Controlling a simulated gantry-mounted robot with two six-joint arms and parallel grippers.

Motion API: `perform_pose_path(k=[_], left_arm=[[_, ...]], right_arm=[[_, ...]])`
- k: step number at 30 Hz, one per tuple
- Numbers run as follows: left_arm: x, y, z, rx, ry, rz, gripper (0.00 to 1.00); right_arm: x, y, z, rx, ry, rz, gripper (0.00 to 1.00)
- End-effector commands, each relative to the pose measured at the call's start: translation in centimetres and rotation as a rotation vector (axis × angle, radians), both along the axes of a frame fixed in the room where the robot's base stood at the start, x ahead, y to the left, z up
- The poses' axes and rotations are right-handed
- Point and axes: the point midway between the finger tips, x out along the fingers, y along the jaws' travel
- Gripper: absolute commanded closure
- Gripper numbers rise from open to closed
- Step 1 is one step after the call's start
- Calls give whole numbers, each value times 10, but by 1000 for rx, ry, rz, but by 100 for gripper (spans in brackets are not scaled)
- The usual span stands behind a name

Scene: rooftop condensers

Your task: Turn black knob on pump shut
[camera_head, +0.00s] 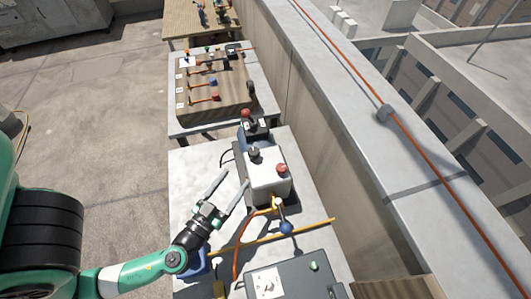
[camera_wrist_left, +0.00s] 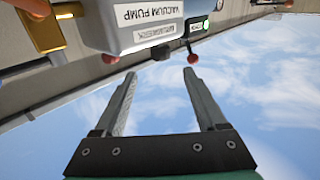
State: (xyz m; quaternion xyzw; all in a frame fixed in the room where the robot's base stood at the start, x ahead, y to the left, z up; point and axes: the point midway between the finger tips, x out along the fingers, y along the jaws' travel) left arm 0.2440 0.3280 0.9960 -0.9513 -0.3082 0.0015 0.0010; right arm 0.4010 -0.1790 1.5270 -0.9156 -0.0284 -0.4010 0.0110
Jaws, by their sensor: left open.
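The pump (camera_head: 268,180) is a pale grey box on the near table, with a black knob (camera_head: 254,153) on top and a red knob (camera_head: 281,168) beside it. In the left wrist view the pump (camera_wrist_left: 150,32) appears upside down, labelled VACUUM PUMP. The black knob (camera_wrist_left: 161,52) shows there just beyond the gap between my fingertips. My left gripper (camera_head: 235,177) is open and empty, to the left of the pump and apart from the knob. It also shows in the left wrist view (camera_wrist_left: 159,73). My right gripper is not in view.
A brass pipe with a blue ball handle (camera_head: 287,228) and an orange hose (camera_head: 238,250) lie in front of the pump. A grey box (camera_head: 290,279) stands nearer. A wooden panel (camera_head: 228,98) is behind, and a parapet (camera_head: 350,140) runs along the right.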

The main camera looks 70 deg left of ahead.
Motion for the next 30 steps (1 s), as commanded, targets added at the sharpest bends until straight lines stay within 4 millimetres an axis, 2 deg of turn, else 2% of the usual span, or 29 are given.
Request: perform_pose_path(k=[5,11,15,21,30], left_arm=[[6,4,1,-1,-3,5,26],[24,20,3,-1,-4,11,26],[53,41,6,1,-6,9,26],[85,61,3,0,-5,3,26],[96,69,0,0,-3,1,26]], right_arm=[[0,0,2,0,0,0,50],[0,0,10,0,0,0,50],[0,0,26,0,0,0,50],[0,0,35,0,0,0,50],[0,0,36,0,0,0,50]])
